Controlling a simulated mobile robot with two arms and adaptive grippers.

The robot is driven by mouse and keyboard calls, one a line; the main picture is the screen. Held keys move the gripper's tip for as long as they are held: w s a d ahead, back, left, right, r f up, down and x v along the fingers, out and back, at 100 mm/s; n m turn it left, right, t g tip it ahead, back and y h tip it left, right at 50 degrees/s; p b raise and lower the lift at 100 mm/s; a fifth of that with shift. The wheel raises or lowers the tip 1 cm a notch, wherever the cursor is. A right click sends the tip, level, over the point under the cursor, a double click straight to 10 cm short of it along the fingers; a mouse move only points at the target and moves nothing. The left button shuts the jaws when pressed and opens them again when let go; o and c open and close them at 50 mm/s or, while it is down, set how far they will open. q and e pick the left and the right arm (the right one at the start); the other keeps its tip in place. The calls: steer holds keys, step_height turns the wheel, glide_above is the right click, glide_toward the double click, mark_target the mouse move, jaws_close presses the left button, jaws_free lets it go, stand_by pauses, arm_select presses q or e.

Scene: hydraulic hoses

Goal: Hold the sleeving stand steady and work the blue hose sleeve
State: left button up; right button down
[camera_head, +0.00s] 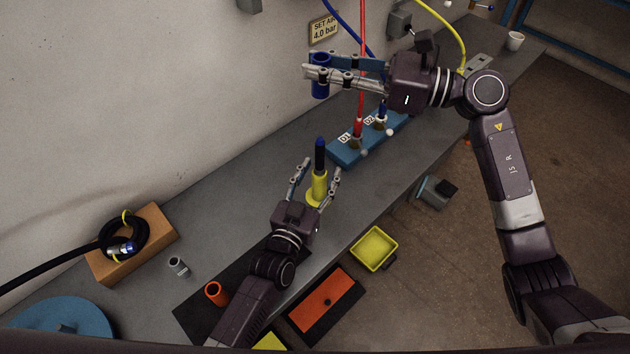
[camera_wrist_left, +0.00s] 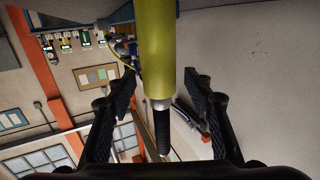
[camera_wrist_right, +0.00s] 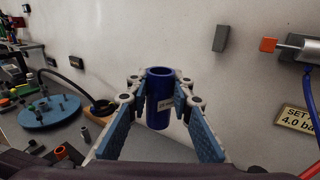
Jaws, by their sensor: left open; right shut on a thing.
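The sleeving stand (camera_head: 318,187) is a yellow post with a dark blue tip, upright on the bench. My left gripper (camera_head: 320,169) is open, with its fingers on either side of the yellow post. In the left wrist view the yellow post (camera_wrist_left: 157,50) stands between the spread fingers with gaps on both sides. The blue hose sleeve (camera_head: 320,85) is a short hollow tube. My right gripper (camera_head: 318,73) is shut on it, above the bench and apart from the stand. In the right wrist view the sleeve (camera_wrist_right: 160,105) is upright between the blue finger pads.
A blue block (camera_head: 350,153) with red and blue hoses stands behind the stand. A wooden block with a coiled black hose (camera_head: 125,240), a grey tube (camera_head: 179,266) and an orange cup (camera_head: 215,293) are at left. A yellow bin (camera_head: 374,249) is by the front edge.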

arm_select(q)
jaws_close()
arm_select(e)
glide_above(321, 139)
step_height(321, 139, down, 6)
steer(key=shift+f, duration=0.15)
stand_by(0.4)
steer(key=shift+f, duration=0.1)
steer(key=shift+f, duration=2)
steer(key=shift+f, duration=0.1)
steer(key=shift+f, duration=3.15)
steer(key=shift+f, duration=0.1)
steer(key=shift+f, duration=2)
